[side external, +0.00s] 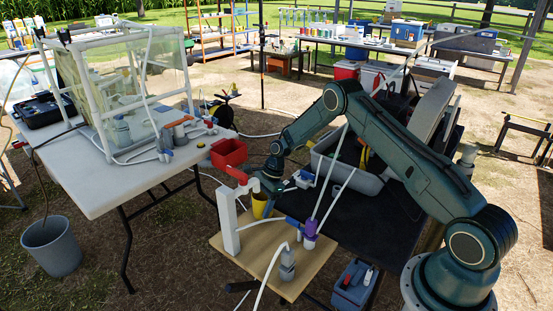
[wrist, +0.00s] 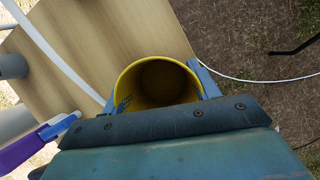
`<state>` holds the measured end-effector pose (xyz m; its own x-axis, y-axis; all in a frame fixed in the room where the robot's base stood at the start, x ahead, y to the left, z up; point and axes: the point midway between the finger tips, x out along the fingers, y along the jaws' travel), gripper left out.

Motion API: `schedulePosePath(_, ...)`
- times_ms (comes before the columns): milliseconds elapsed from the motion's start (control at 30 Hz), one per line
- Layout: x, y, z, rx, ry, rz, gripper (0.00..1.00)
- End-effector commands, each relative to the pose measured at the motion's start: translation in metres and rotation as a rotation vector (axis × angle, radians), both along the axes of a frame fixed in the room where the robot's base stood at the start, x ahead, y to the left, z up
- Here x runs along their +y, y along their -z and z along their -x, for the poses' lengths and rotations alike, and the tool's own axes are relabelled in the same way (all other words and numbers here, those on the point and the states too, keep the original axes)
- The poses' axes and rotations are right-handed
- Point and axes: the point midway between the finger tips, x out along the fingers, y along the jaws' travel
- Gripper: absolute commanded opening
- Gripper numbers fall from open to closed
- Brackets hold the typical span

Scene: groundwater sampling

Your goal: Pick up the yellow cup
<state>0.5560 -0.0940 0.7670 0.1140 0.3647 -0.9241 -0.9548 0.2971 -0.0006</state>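The yellow cup (wrist: 157,84) shows in the wrist view, open end toward the camera, with a dark inside. My gripper (wrist: 158,92) has one finger on each side of it, both close against the rim, and looks shut on it. A patch of blue shows at the cup's left inner wall. In the side view the cup (side external: 259,205) is upright beside the white post of the hand pump (side external: 228,219), and my gripper (side external: 270,184) is at its upper right. I cannot tell whether the cup's base touches the wooden board (side external: 262,238).
The pump's red top (side external: 237,173) and spout are close to the cup. A purple-topped fitting (side external: 310,229) and hoses are on the board's right. A red bin (side external: 229,153) is behind. A white table (side external: 110,185) stands left, a grey bucket (side external: 52,246) below it.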

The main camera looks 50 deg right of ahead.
Motion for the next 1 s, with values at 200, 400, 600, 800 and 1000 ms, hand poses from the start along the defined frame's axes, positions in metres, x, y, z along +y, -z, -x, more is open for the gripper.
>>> schedulePosePath(200,0.000,0.000,0.000,0.000,0.000,0.000,0.38)
schedulePosePath(400,0.000,-0.002,0.000,0.000,0.000,0.000,0.38)
schedulePosePath(600,0.000,-0.013,-0.001,-0.002,0.000,0.001,0.38)
schedulePosePath(800,0.000,-0.038,-0.001,-0.003,0.000,0.000,0.38)
schedulePosePath(1000,0.000,-0.078,-0.001,-0.004,0.000,0.001,0.38)
